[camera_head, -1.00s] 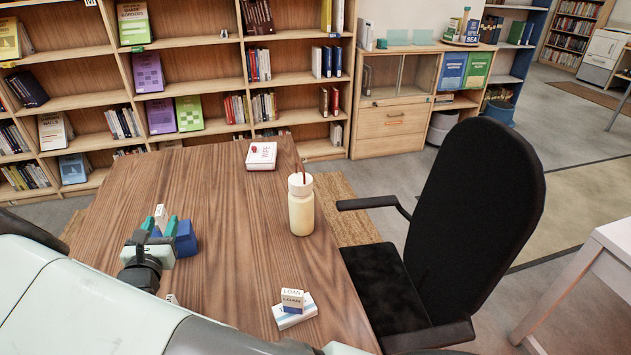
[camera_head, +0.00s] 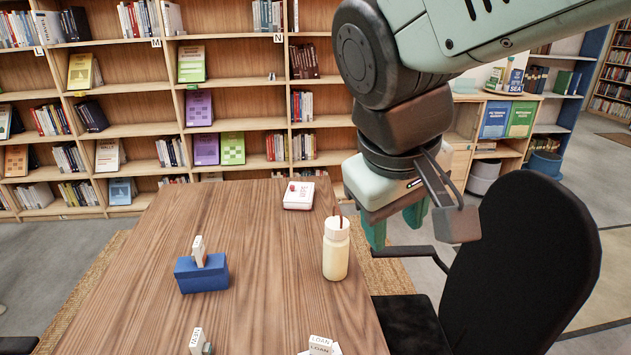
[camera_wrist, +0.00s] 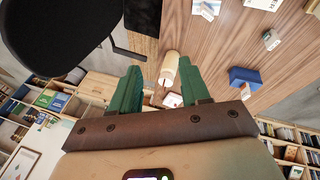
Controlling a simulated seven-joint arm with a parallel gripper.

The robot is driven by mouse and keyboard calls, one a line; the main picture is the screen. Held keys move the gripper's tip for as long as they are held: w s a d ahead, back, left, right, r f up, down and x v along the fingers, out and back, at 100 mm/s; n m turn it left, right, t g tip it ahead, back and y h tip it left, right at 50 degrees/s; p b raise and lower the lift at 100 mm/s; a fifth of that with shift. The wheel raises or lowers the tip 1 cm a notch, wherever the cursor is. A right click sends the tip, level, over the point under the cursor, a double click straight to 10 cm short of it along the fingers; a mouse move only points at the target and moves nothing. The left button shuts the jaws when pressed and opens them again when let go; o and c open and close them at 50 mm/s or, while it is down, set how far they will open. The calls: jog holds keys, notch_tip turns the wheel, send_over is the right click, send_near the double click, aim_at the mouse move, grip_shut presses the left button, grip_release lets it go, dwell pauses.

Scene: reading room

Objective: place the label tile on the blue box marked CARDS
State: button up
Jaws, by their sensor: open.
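The blue box (camera_head: 203,280) stands on the left part of the wooden table; the word CARDS cannot be read on it. A small white label tile (camera_head: 199,250) stands on its top, leaning slightly, its lettering unreadable. The blue box also shows at the right of the wrist view (camera_wrist: 245,78). My gripper (camera_head: 395,228) is open and empty, raised above the table's right side near the chair, well apart from the box and tile. Its two green fingers (camera_wrist: 160,70) show in the wrist view with a gap between them.
A cream bottle (camera_head: 336,252) stands right of the box, and a white-and-red box (camera_head: 298,195) lies behind it. Another lettered tile (camera_head: 196,340) and a LOAN block (camera_head: 320,344) are at the front. A black chair (camera_head: 535,270) stands at the right.

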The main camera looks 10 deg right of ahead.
jog(key=s+a+r+m+t+y, duration=0.2)
jog(key=s+m, duration=0.1)
jog(key=s, duration=0.2)
jog(key=shift+s+a, duration=0.2)
jog(key=shift+s, duration=0.2)
